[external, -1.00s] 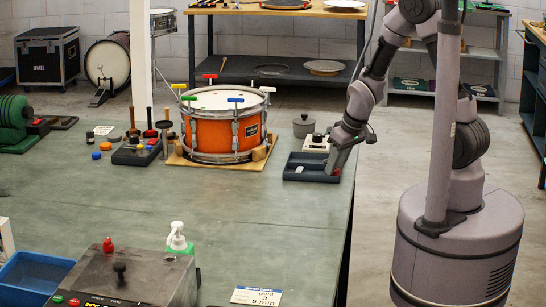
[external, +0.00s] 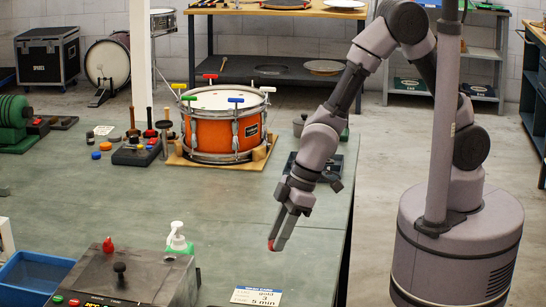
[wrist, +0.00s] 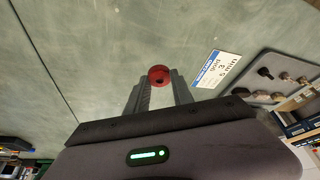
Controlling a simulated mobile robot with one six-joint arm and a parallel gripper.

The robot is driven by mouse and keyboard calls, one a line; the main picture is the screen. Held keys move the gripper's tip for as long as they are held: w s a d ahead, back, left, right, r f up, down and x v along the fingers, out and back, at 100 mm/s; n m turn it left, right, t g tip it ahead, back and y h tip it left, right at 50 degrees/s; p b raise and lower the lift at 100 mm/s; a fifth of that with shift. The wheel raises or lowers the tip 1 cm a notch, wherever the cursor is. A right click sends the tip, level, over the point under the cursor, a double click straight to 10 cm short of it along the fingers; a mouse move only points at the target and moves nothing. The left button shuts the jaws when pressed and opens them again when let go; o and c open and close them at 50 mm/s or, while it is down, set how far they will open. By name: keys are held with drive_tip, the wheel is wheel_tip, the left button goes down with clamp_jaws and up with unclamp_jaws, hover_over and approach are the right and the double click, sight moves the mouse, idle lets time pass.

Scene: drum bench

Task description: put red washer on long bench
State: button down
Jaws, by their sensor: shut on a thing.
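The red washer (wrist: 159,75) is a small red ring held between the fingertips of my gripper (wrist: 160,90) in the wrist view. In the external view a bit of red from the washer (external: 271,244) shows at the tips of my gripper (external: 280,240). My gripper is shut on it and points down over the front right part of the long green bench (external: 110,210). The fingers hide part of the washer in the external view. I cannot tell exactly how high it is above the bench top.
An orange drum (external: 226,132) stands at the back of the bench. The middle of the bench is clear. Its right edge runs close to my arm.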

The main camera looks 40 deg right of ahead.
drive_tip(key=b, duration=0.2)
hover_over(204, 272)
drive_tip(key=d, duration=0.1)
drive_tip(key=shift+s+d+f, duration=0.1)
drive_tip(key=shift+f, duration=0.75)
wheel_tip(204, 272, down, 3)
drive_tip(key=shift+d+f+b, duration=0.1)
drive_tip(key=shift+f+b, duration=0.05)
drive_tip(key=shift+b, duration=0.6)
drive_tip(key=shift+f, duration=0.1)
drive_tip(key=c, duration=1.1)
unclamp_jaws()
drive_tip(key=shift+r, duration=0.2)
